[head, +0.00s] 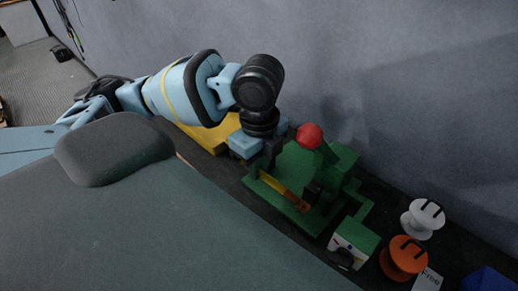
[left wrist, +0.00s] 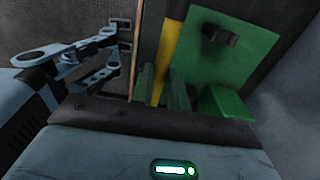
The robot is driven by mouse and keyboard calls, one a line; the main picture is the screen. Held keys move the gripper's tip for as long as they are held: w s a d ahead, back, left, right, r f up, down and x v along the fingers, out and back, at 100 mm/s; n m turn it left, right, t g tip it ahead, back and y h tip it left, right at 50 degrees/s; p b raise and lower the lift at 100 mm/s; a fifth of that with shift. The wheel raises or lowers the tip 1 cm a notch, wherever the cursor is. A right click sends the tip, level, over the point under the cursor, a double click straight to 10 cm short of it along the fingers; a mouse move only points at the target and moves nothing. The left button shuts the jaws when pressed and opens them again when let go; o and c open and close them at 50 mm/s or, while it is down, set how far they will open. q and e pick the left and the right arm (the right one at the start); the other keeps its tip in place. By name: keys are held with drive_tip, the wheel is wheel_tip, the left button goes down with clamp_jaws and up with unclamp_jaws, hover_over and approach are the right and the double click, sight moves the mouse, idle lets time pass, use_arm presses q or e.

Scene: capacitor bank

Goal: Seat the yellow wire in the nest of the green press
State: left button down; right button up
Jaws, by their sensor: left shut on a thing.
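The green press (head: 335,165) with a red knob (head: 310,135) stands against the wall; it also shows in the left wrist view (left wrist: 232,60). My left gripper (head: 264,164) is shut on the yellow wire (head: 274,184), low at the press's left side. The wire has an orange-brown end pointing toward the press's middle. In the left wrist view the wire (left wrist: 170,50) runs upright in the picture, between small green uprights. I cannot tell whether it touches the nest; my gripper's fingertips are hidden there.
A yellow block (head: 205,137) lies behind the left gripper. A green and white box (head: 354,240), an orange spool (head: 404,256), a white spool (head: 422,220) and a blue box (head: 490,280) stand to the right. The grey wall is close behind.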

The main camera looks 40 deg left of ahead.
use_arm(q)
drive_tip(key=shift+w+d+f, duration=0.15)
drive_tip(key=shift+w+f, duration=0.6)
drive_tip(key=shift+w, duration=0.7)
drive_tip(key=shift+w+d+f, duration=0.1)
drive_tip(key=shift+w+f, duration=0.65)
drive_tip(key=shift+w, duration=0.7)
drive_tip(key=shift+w+d+f, duration=0.15)
drive_tip(key=shift+w+f, duration=0.6)
drive_tip(key=shift+w, duration=0.7)
drive_tip(key=shift+f, duration=0.15)
drive_tip(key=c, duration=1.3)
unclamp_jaws()
wheel_tip(320, 180, up, 8)
